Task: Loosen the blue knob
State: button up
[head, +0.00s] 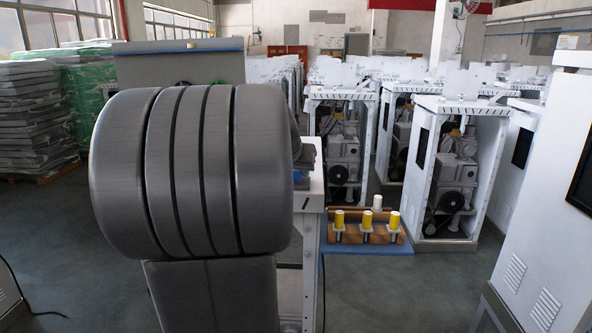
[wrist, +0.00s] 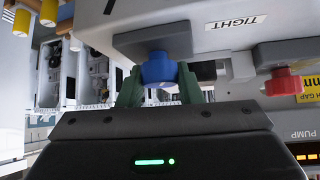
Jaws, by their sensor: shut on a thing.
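The blue knob (wrist: 158,67) shows in the wrist view, mounted on a dark grey block of a pale machine face. A label reading TIGHT (wrist: 238,22) is on the pale surface to its right. My gripper (wrist: 158,84) has a green finger on each side of the knob and is shut on it. Which way the knob is turned cannot be told.
A red knob (wrist: 284,82) sits to the right in the wrist view, close to the gripper. In the head view a wooden rack (head: 352,237) with several yellow- and white-topped pieces stands right of my arm. White cabinets (head: 458,165) stand behind, with grey floor between.

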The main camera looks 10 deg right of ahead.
jog(key=shift+r, duration=0.15)
jog(key=n+y+p, duration=0.1)
jog(key=n+p, duration=0.1)
jog(key=p, duration=0.1)
jog(key=shift+d+t+y, duration=0.1)
jog(key=shift+t+y, duration=0.2)
jog(key=shift+n+y+p, duration=0.6)
jog(key=shift+n+y, duration=0.3)
jog(key=shift+n, duration=0.4)
jog(key=o, duration=1)
jog(key=shift+s, duration=0.1)
jog(key=b+v, duration=0.1)
jog(key=v, duration=1.2)
jog(key=shift+s, duration=0.35)
